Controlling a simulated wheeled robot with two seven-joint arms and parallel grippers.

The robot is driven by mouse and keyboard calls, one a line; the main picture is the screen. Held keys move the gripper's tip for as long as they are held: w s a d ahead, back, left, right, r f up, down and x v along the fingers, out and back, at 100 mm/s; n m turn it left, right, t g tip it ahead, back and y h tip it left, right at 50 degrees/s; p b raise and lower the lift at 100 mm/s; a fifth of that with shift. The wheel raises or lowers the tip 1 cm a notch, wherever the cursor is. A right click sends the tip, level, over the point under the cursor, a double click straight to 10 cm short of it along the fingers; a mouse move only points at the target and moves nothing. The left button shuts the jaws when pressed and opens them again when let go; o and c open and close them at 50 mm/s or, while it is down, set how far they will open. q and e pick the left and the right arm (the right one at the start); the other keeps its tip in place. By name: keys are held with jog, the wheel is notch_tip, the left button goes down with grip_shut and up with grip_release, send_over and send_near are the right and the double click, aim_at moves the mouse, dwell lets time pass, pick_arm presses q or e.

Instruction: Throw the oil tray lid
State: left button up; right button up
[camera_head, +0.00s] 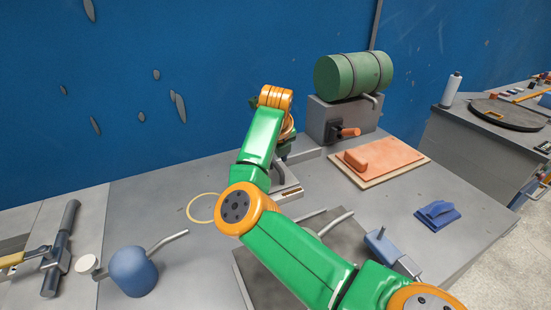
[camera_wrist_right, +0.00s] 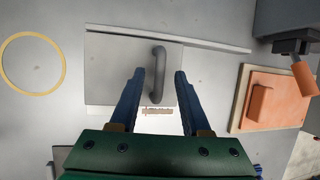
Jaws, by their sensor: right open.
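A flat light-grey plate (camera_wrist_right: 110,70) with a dark arched handle (camera_wrist_right: 157,60) lies on the table in the right wrist view; it looks like the oil tray lid. The gripper holds nothing. My left gripper is not in view.
An orange block on a board (camera_head: 378,160) and a green cylinder (camera_head: 352,76) on a grey stand are to the right. A blue oil can (camera_head: 134,272) stands front left, near a yellow ring (camera_head: 191,214). A darker slab (camera_head: 350,243) lies under my right arm.

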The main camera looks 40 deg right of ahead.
jog(key=shift+w+f, duration=0.1)
jog(key=shift+f, duration=0.15)
grip_shut()
jog(key=shift+r, duration=0.1)
dwell(1.2)
